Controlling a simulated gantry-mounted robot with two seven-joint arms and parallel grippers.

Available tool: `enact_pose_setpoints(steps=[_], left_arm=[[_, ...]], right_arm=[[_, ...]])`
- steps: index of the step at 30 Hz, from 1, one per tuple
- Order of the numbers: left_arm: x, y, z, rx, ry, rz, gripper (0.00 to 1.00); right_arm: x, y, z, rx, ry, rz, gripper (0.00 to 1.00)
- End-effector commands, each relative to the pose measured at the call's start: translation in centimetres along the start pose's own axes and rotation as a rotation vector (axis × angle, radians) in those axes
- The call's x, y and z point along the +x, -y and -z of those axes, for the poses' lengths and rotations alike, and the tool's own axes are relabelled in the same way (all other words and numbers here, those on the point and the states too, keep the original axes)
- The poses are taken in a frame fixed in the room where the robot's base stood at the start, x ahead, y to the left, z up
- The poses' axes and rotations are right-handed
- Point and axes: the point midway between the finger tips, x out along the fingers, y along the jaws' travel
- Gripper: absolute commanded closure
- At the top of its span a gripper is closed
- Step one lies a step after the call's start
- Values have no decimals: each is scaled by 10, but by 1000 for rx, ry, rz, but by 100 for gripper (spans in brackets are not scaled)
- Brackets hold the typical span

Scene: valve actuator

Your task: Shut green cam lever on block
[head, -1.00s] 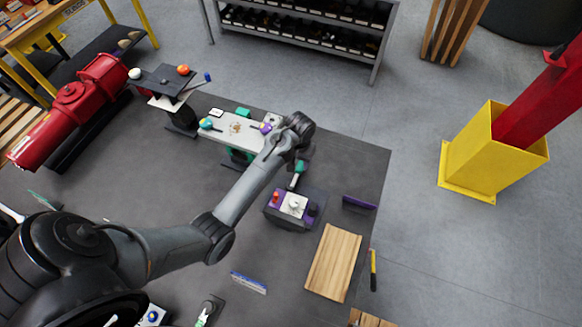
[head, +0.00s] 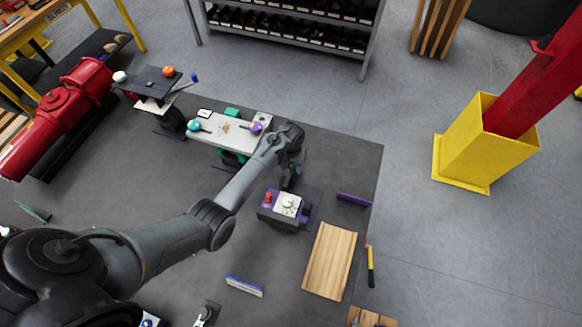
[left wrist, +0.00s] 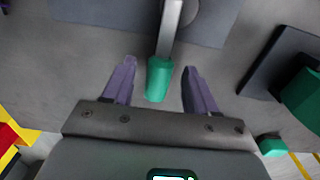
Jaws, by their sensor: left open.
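The cam lever's green handle (left wrist: 158,80) shows in the left wrist view, on a grey metal bar (left wrist: 171,28) that runs up out of the picture. My left gripper (left wrist: 159,66) is open, with one purple finger on each side of the handle and a gap at both sides. In the head view my left gripper (head: 289,180) is just behind a purple and grey block (head: 282,222) with a white top plate, a red knob and a pale knob. The lever's pivot is not clear. My right gripper is not in view.
A white board (head: 228,131) with a teal and a purple knob stands behind and left of the gripper. A purple bar (head: 354,199) and a wooden board (head: 330,262) lie to the right. A blue-white strip (head: 244,286) lies in front. Dark table surface is clear left of the block.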

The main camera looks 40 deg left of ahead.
Motion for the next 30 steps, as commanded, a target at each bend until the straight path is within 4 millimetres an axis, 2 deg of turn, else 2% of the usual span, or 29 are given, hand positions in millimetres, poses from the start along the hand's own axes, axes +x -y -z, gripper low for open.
enact_pose_setpoints(steps=[6, 14, 17, 26, 30], left_arm=[[12, 1, 0, 0, 1, 1, 43], [12, 0, 0, 0, 0, 1, 43], [12, 0, 0, 0, 0, 1, 55], [12, 0, 0, 0, 0, 1, 100], [12, 0, 0, 0, 0, 1, 100]], right_arm=[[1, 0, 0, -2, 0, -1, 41], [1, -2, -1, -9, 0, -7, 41], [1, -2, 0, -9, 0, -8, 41], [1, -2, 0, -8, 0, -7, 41], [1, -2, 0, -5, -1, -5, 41]])
